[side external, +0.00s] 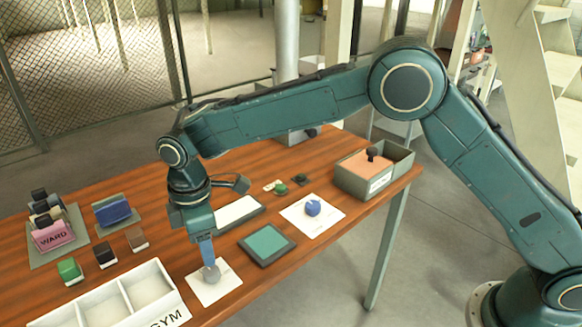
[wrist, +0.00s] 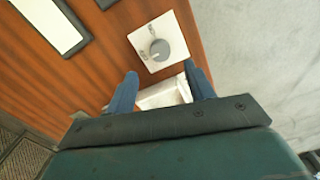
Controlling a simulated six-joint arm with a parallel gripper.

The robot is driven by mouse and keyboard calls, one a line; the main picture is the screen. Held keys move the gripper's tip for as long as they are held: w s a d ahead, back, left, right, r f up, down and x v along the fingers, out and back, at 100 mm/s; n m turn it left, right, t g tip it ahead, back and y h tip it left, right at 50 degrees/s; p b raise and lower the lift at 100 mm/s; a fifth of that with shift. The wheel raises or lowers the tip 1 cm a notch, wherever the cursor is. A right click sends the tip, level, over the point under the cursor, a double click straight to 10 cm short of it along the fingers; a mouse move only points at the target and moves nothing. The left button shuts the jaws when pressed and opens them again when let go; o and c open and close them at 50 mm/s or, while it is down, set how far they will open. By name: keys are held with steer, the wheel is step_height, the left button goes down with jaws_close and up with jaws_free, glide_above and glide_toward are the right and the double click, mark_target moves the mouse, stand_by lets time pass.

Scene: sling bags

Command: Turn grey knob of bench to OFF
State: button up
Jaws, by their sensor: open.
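The grey knob (side external: 212,273) sits on a square white plate (side external: 228,281) near the front edge of the wooden bench (side external: 150,226).
A blue knob (side external: 312,208) on another white plate stands to the right. A dark-framed green panel (side external: 267,243) lies between. A white compartment tray (side external: 172,300) marked GYM is at front left. Bags (side external: 53,236) stand at left; a grey box (side external: 348,184) is at right.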

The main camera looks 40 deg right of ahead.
step_height(320, 180, up, 6)
steer(key=shift+r, duration=0.2)
stand_by(0.3)
steer(key=s+d+r+m+t, duration=0.1)
steer(key=s+d+r+m, duration=0.15)
steer(key=d+r, duration=0.35)
steer(key=s+d+r+m+t, duration=0.1)
steer(key=s+d+r+m, duration=0.2)
steer(key=d, duration=0.4)
steer(key=s+d+r+m+t, duration=0.1)
steer(key=s+d+r+m, duration=0.1)
steer(key=s+d+r, duration=0.4)
steer(key=s+d+f+m+t, duration=0.1)
steer(key=s+d+m, duration=0.3)
steer(key=s, duration=0.5)
steer(key=s+d+f+m+t, duration=0.1)
steer(key=s+d+f+m, duration=0.2)
steer(key=s+d, duration=0.5)
steer(key=shift+s+d+f+m+t, duration=0.25)
steer(key=shift+s+m+t, duration=0.1)
steer(key=shift+s, duration=0.25)
